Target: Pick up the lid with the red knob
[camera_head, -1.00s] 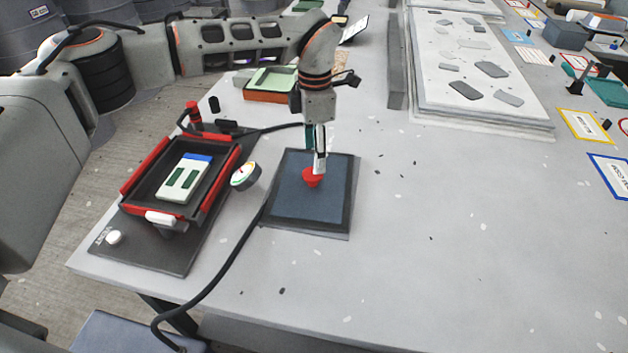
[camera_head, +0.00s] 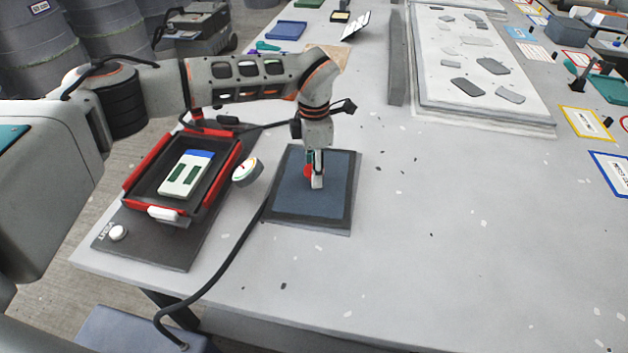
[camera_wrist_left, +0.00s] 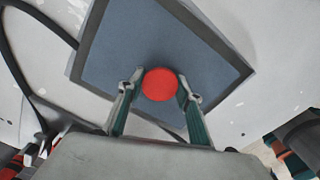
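The lid (camera_head: 325,200) is a flat blue-grey panel with a dark border, lying on the table in the head view. Its round red knob (camera_head: 307,171) is partly hidden behind my left gripper (camera_head: 315,182). In the left wrist view, the knob (camera_wrist_left: 160,84) sits between the two fingertips of my left gripper (camera_wrist_left: 160,87), with the lid (camera_wrist_left: 135,40) beneath it. The fingers are apart, one on each side of the knob, with what look like narrow gaps. Whether a finger touches it is hard to tell. My right gripper is not in view.
Left of the lid stands a red-edged black tray (camera_head: 143,190) holding a white-green piece, on a dark base. A round gauge (camera_head: 246,171) and a black hose (camera_head: 225,268) lie between it and the lid. The table right of the lid is mostly clear.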

